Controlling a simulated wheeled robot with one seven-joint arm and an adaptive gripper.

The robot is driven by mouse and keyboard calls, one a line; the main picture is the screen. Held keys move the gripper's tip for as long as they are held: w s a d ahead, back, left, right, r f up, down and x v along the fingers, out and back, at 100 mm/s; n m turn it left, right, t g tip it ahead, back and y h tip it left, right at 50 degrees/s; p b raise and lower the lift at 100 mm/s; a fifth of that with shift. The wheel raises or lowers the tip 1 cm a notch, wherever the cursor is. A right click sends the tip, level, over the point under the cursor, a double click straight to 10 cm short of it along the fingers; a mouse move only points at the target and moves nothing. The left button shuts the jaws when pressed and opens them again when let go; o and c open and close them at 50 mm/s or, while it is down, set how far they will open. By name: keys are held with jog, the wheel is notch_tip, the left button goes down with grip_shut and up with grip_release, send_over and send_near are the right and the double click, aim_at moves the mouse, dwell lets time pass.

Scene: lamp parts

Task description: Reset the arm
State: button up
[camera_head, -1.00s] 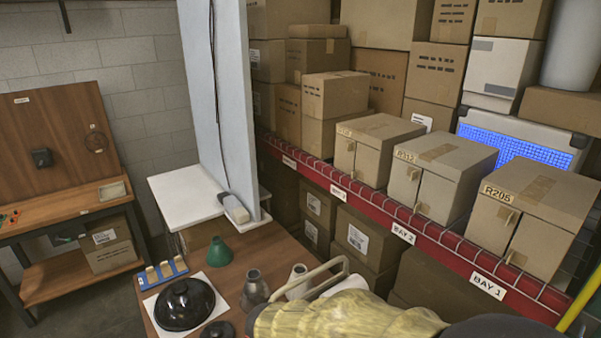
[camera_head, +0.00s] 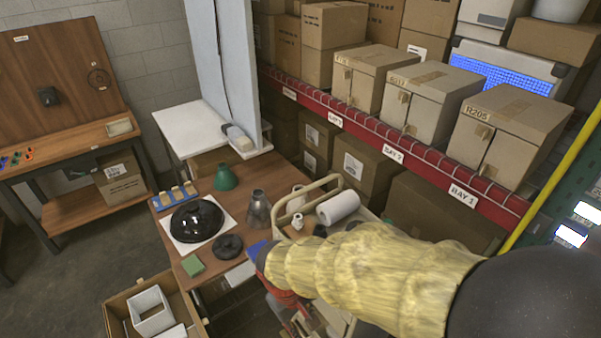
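My arm, in a yellow ribbed sleeve (camera_head: 370,265), reaches from the lower right toward the brown table (camera_head: 235,240). Its end is a red and dark part near the table's right edge; the gripper fingers cannot be made out. On the table are a glossy black dome (camera_head: 197,220) on a white sheet, a green cone shade (camera_head: 225,177), a grey metal flask-shaped part (camera_head: 258,210), a dark disc (camera_head: 228,247) and a green block (camera_head: 193,265). A blue rack (camera_head: 177,196) stands behind the dome.
A red-edged shelf (camera_head: 400,158) with cardboard boxes (camera_head: 508,135) runs along the right. A cart (camera_head: 292,205) with a white roll (camera_head: 338,208) stands beside the table. An open carton (camera_head: 120,298) is on the floor. A workbench (camera_head: 70,140) stands at left; the floor between is clear.

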jog(key=s+d+r+m+t+y+b, duration=0.1)
jog(key=s+d+r+m+t+b, duration=0.1)
jog(key=d+r+b, duration=0.3)
jog(key=s+d+r+m+t+b, duration=0.3)
jog(key=d+b, duration=0.4)
jog(key=d, duration=0.7)
jog(key=s+r+m, duration=0.1)
jog(key=s+m, duration=0.1)
jog(key=shift+r+m+y, duration=0.3)
jog(key=shift+r+y, duration=0.05)
jog(key=shift+y, duration=0.05)
